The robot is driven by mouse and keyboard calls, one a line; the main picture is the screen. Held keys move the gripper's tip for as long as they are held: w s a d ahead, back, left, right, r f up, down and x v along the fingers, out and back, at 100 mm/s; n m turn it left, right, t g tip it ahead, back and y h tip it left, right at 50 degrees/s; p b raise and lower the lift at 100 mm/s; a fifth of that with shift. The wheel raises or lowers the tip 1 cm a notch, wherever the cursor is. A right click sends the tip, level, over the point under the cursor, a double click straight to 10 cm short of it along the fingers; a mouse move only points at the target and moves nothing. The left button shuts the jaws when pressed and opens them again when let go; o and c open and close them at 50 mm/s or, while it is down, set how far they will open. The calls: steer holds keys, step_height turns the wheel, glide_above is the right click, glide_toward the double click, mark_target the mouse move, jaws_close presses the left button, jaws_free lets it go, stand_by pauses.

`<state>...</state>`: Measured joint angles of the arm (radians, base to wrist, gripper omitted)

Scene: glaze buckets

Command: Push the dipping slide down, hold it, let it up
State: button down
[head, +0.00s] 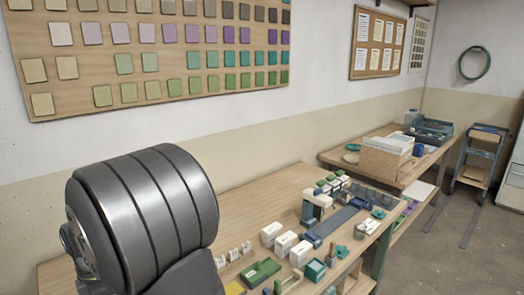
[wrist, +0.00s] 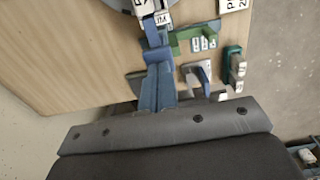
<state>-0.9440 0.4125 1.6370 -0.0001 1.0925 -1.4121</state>
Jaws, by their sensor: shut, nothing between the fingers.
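In the wrist view my gripper (wrist: 157,55) reaches up from the dark palm plate, its two blue-grey fingers side by side and shut, with nothing seen between them. Its tips are over a cluster of small fixtures. A green fixture (wrist: 188,36) with small white tags lies just right of the tips; I cannot tell whether they touch. In the head view my gripper is not seen. A white and blue upright stand (head: 311,206) on the bench may hold the dipping slide, but it is too small to tell.
White blocks (head: 272,233) and a green tray (head: 261,272) stand on the wooden bench (head: 240,212). A teal box (head: 315,269) is near its front edge. A long blue-grey strip (head: 338,220) lies beyond. The bench's left part is mostly clear. A trolley (head: 482,155) stands far right.

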steer(key=shift+r, duration=2.4)
